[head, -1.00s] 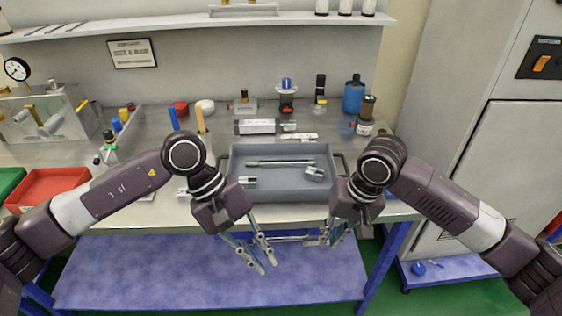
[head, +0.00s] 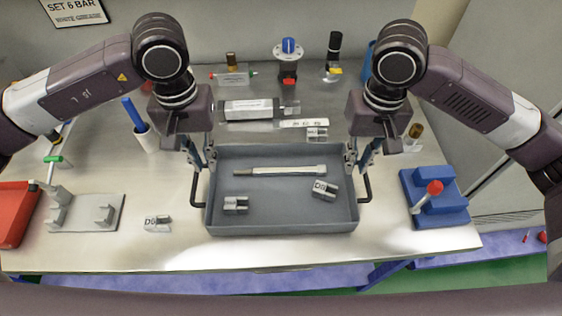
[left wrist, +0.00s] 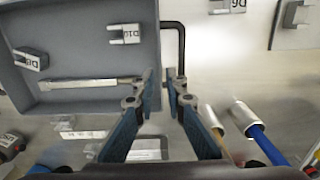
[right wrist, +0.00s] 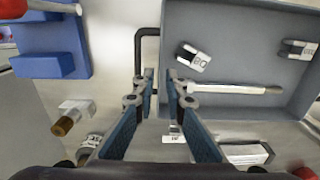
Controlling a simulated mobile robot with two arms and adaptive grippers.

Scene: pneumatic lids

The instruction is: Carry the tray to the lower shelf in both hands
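The grey tray (head: 285,229) sits on the metal bench, holding a long rod (head: 279,171) and two small metal blocks, (head: 236,205) and (head: 324,190). A black handle stands out on its left (head: 196,190) and right (head: 366,190). My left gripper (head: 200,165) is open at the left handle; in the left wrist view the handle (left wrist: 181,40) passes by its right finger. My right gripper (head: 358,165) is open at the right handle; in the right wrist view the handle (right wrist: 138,55) passes by its left finger. Contact cannot be told. The blue lower shelf (head: 240,283) shows only partly below the bench.
A blue block with a red knob (head: 436,190) stands right of the tray. A grey fixture (head: 85,212), a small block (head: 158,223) and a red bin (head: 14,215) lie left. A labelled cylinder (head: 250,109) and other parts stand behind. The bench front strip is mostly clear.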

